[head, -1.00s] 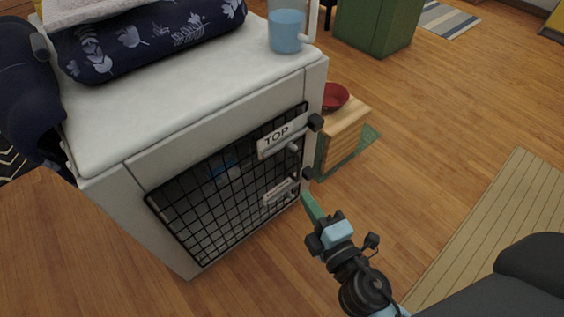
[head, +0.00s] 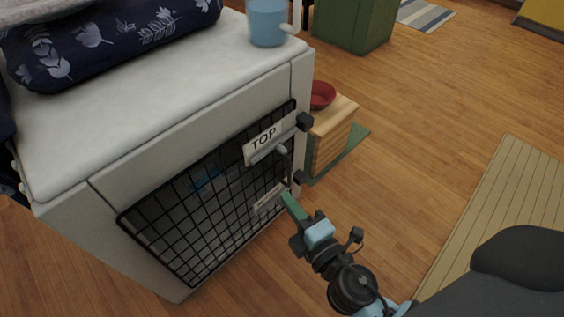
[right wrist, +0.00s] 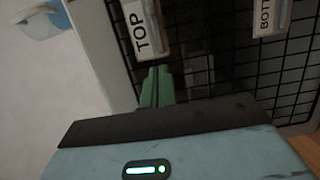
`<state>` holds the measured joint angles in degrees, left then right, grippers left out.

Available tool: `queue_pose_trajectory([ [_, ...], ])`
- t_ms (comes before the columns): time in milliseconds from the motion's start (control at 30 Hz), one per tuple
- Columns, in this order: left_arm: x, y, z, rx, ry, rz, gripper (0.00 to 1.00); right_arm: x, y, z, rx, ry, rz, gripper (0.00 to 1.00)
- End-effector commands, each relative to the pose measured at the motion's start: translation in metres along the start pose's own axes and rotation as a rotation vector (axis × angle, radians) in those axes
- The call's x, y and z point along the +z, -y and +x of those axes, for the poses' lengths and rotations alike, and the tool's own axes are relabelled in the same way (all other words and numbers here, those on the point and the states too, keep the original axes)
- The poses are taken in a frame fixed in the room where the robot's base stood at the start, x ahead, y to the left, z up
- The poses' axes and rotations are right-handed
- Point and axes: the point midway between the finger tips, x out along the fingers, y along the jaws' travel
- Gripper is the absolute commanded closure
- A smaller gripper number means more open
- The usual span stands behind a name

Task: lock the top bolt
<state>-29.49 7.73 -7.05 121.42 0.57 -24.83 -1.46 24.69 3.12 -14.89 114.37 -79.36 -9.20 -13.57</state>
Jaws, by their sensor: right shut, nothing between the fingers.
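The top bolt (head: 268,154) is a grey bar under the white TOP label (head: 262,138) on the crate's black mesh door (head: 205,205). Its small knob (head: 283,150) sits near the door's right edge. A black catch block (head: 305,122) stands on the frame to the right. My right gripper (head: 291,204) is shut and empty, its green fingers in front of the lower bolt (head: 268,199), below the top one. In the right wrist view its fingers (right wrist: 157,86) point at the door just below the TOP label (right wrist: 141,28). My left gripper is out of view.
The white crate (head: 150,100) carries a dark patterned cushion (head: 115,38) and a blue mug (head: 267,24). A second black block (head: 298,177) sits by the lower bolt. A wooden box (head: 333,138) with a red bowl (head: 321,94) stands behind.

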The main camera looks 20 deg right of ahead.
Motion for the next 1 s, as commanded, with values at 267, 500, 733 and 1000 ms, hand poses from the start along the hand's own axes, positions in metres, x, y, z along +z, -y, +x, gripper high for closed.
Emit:
queue_pose_trajectory([
  [267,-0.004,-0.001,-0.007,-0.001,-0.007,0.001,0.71,0.000,-0.002,0.043,0.003,-0.001,-0.001,1.00],
  [500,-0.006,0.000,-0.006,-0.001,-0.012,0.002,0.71,0.000,-0.001,0.083,0.002,-0.001,-0.002,1.00],
  [733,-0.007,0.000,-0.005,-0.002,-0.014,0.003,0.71,0.024,0.000,0.097,-0.001,0.000,-0.004,1.00],
  [1000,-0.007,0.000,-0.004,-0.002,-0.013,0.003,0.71,0.039,0.000,0.101,-0.001,0.000,-0.001,1.00],
])
